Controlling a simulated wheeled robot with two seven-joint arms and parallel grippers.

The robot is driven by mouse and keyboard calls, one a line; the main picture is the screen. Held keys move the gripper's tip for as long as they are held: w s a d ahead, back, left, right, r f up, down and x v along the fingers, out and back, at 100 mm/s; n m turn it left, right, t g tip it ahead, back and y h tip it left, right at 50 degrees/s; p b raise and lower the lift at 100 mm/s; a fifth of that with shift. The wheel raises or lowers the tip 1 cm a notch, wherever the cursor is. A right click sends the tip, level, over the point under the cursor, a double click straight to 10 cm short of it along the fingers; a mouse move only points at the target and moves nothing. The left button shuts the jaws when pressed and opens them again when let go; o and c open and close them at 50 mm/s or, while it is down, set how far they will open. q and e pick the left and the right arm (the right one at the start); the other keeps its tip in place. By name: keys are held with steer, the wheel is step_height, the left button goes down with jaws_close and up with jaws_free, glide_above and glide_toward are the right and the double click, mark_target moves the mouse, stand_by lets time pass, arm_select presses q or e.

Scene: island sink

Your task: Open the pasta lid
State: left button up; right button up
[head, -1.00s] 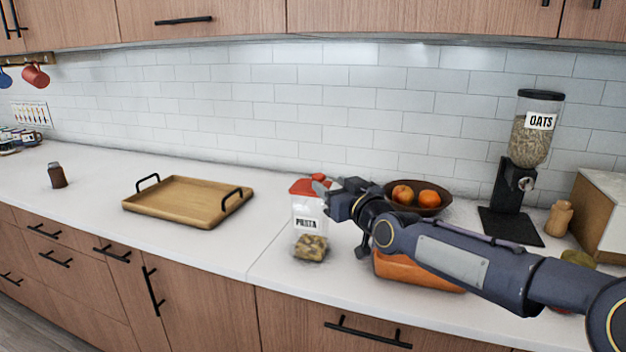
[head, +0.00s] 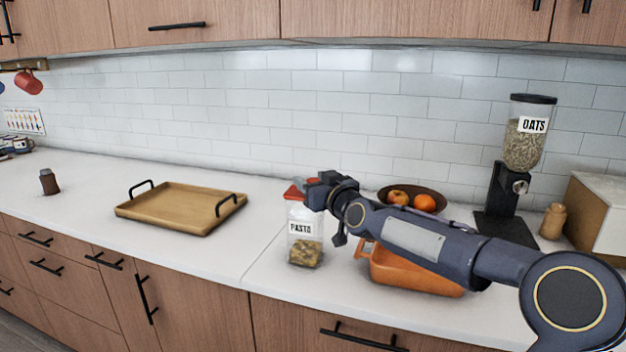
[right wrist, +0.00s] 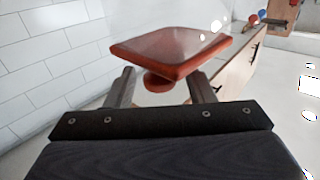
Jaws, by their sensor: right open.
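The clear pasta jar (head: 305,250), labelled PASTA with pasta at its bottom, stands upright on the counter in the head view. Its red lid (head: 293,191) is at the jar's top, partly hidden by my right gripper (head: 312,188). I cannot tell from the head view whether the lid is fully seated. In the right wrist view the square red lid (right wrist: 170,48) lies just beyond the fingers, with its round red knob (right wrist: 158,83) between the two fingertips. The right gripper (right wrist: 162,88) is open around the knob. My left gripper is not in view.
An orange baking dish (head: 405,272) sits under my right forearm. A fruit bowl (head: 440,201) and an oats dispenser (head: 508,190) stand behind. A wooden tray (head: 180,210) lies to the left, with clear counter between it and the jar.

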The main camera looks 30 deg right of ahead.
steer(key=shift+w, duration=0.1)
jaws_close()
stand_by(0.4)
steer(key=shift+d, duration=0.1)
